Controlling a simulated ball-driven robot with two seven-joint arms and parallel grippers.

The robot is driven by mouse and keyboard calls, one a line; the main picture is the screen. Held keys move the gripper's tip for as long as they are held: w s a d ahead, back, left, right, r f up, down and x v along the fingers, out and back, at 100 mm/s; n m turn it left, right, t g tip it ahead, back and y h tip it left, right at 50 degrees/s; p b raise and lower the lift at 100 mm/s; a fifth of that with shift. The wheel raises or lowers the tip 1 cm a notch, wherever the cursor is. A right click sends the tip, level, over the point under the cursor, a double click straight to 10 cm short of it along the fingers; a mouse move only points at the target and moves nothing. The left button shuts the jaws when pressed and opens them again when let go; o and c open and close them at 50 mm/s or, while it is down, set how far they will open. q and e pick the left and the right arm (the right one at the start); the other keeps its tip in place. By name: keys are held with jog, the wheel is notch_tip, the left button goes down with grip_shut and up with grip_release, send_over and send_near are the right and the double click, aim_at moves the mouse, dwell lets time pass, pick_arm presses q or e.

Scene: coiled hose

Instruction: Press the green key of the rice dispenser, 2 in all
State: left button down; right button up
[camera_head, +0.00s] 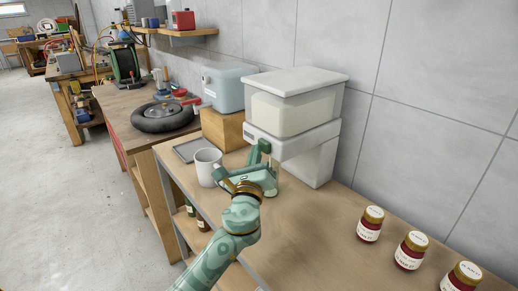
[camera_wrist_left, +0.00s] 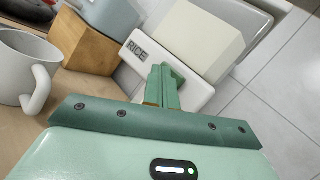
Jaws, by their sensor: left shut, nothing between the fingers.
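The rice dispenser (camera_head: 290,105) is a white box with a pale, rice-filled hopper and a grey lid, standing against the wall. Its front panel with the RICE label shows in the left wrist view (camera_wrist_left: 192,92). My left gripper (camera_head: 263,148) is shut and empty, its fingertips right at the dispenser's front panel. The fingers (camera_wrist_left: 163,78) also show in front of that panel, right of the label. I cannot make out the green key apart from my green fingers, and cannot tell whether they touch it. My right gripper is not in view.
A white mug (camera_head: 207,168) stands just left of my left gripper, with a grey tray (camera_head: 188,150) behind it. A wooden block (camera_head: 222,130) bears a blue-grey container (camera_head: 230,88). Several red jars (camera_head: 370,224) stand at right. The counter between dispenser and jars is clear.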

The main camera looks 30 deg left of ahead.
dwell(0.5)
pick_arm(q)
jog(key=shift+s+a+p, duration=0.2)
jog(key=shift+s, duration=0.35)
jog(key=shift+s+a+p, duration=0.2)
jog(key=shift+s, duration=0.3)
jog(key=s, duration=0.1)
jog(key=s+a, duration=0.1)
jog(key=s, duration=0.1)
jog(key=s+a+p, duration=0.1)
jog(key=shift+s, duration=0.3)
dwell(0.4)
